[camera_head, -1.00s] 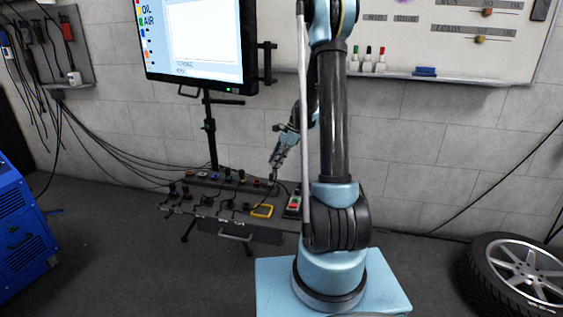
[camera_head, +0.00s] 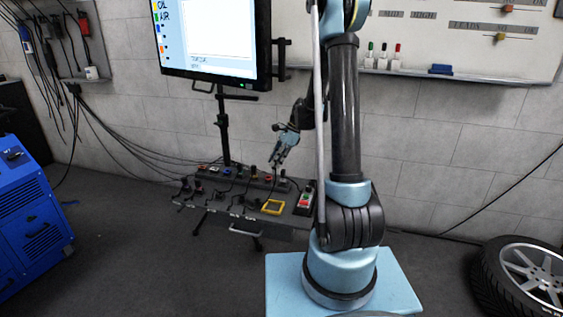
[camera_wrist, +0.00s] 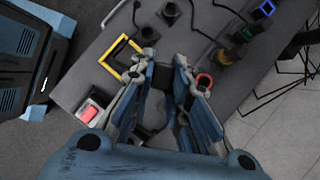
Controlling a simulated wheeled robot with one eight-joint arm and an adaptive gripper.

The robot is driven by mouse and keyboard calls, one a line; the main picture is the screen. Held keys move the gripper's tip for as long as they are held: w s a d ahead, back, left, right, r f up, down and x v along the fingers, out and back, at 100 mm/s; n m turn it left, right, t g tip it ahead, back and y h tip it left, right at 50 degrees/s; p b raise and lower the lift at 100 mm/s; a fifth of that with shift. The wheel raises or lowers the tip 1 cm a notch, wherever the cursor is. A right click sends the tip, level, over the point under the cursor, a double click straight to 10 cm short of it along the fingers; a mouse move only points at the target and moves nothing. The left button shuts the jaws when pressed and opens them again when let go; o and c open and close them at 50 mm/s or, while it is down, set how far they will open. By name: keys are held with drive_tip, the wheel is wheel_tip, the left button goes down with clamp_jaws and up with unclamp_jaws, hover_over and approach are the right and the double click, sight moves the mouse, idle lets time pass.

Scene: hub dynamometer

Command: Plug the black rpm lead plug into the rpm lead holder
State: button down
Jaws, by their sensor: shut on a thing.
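My gripper (camera_head: 276,160) is above the back right part of the grey bench (camera_head: 190,207) in the head view. In the wrist view its blue fingers (camera_wrist: 168,66) point at the bench top. The gripper is shut on a small dark thing at its tips, which looks like the black rpm lead plug; the fingers hide most of it in the wrist view. Black sockets on square bases stand on the bench, one at the top of the wrist view (camera_wrist: 169,13). I cannot tell which one is the rpm lead holder.
A red ring-shaped socket (camera_wrist: 204,80) lies close beside the right finger. A yellow frame (camera_wrist: 106,60) and a red button box (camera_wrist: 88,112) are to the left. Green and blue sockets (camera_wrist: 264,9) stand at upper right. Black leads cross the bench. A monitor (camera_head: 215,40) stands behind.

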drive_tip(key=shift+s+a, duration=2.3)
drive_tip(key=shift+a, duration=1.7)
wheel_tip(320, 180, down, 10)
drive_tip(key=shift+w+f, duration=0.1)
drive_tip(key=shift+f, duration=1.4)
drive_tip(key=c, duration=1.5)
unclamp_jaws()
drive_tip(key=shift+o, duration=0.2)
drive_tip(key=v, duration=1.2)
